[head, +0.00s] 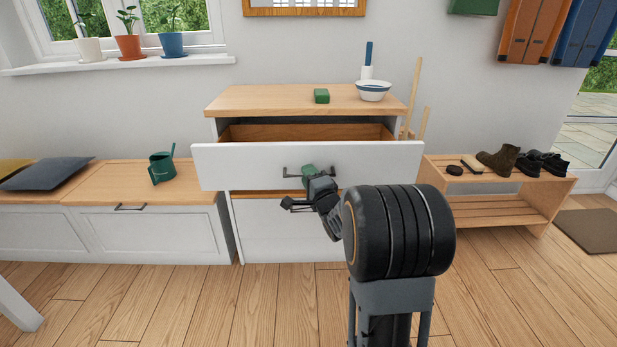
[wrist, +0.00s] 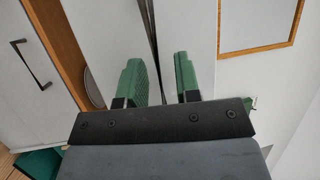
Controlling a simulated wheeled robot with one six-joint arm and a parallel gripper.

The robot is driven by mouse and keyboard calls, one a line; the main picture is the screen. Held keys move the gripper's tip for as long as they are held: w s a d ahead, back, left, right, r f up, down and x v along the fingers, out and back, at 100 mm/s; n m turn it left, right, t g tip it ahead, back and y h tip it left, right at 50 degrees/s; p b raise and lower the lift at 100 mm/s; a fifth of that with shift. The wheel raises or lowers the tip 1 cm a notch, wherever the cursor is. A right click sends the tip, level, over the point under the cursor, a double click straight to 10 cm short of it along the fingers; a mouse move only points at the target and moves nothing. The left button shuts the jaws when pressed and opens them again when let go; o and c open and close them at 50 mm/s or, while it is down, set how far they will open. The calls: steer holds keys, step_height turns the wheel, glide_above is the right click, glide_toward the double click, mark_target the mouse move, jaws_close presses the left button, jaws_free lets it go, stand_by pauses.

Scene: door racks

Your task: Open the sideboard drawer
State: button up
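The sideboard (head: 290,97) is white with a wooden top. Its top drawer (head: 225,165) is pulled well out, and its wooden inside shows behind the white front. The drawer's dark bar handle (head: 331,173) is in the middle of the front. My gripper (head: 308,172) is at this handle and overlaps it in the head view. In the wrist view my gripper (wrist: 163,80) has its two green fingers apart, with a clear gap between them. I see no handle pinched there. Whether the fingers touch the handle is unclear.
A white bench (head: 150,235) with a green watering can (head: 161,168) stands left. A shoe rack (head: 495,205) stands right. Wooden floor (head: 190,305) is clear in front.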

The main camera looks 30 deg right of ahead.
steer(key=shift+o, duration=0.4)
steer(key=shift+s, duration=0.1)
steer(key=s+f+b, duration=0.2)
steer(key=s+b, duration=0.4)
steer(key=s, duration=0.7)
steer(key=shift+a+f+b, duration=0.3)
steer(key=shift+f, duration=0.05)
steer(key=shift+s, duration=0.15)
steer(key=shift+r, duration=0.1)
